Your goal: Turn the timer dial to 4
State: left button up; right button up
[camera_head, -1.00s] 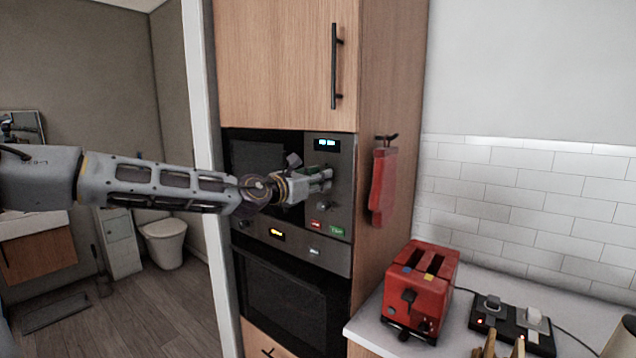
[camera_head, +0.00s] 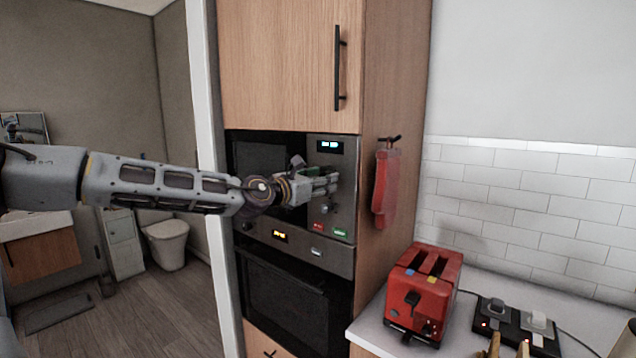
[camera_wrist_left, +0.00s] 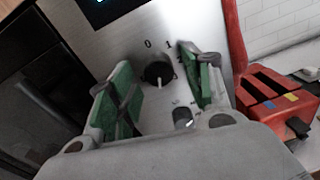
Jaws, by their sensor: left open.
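The timer dial (camera_wrist_left: 158,75) is a dark round knob on the steel control panel, with a light pointer mark pointing towards the bottom of the left wrist view. A 0 and a 1 are printed above it; other marks are partly hidden by the fingers. My left gripper (camera_wrist_left: 155,60) is open, its green-padded fingers on either side of the dial with gaps showing. In the head view, my left gripper (camera_head: 332,184) is at the microwave panel (camera_head: 345,165) and covers the dial.
A second knob (camera_wrist_left: 183,117) lies below the dial. An oven (camera_head: 285,290) is under the microwave. A red mitt or cloth (camera_head: 384,188) hangs on the cabinet side. A red toaster (camera_head: 424,295) and a black socket strip (camera_head: 515,325) are on the counter at right.

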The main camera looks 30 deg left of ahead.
pick_arm(q)
jog(key=shift+s, duration=0.15)
jog(key=s+a, duration=0.1)
jog(key=s, duration=1)
jog(key=shift+s+a, duration=0.2)
jog(key=shift+s, duration=0.05)
dwell(1.2)
jog(key=shift+n, duration=0.4)
dwell(0.6)
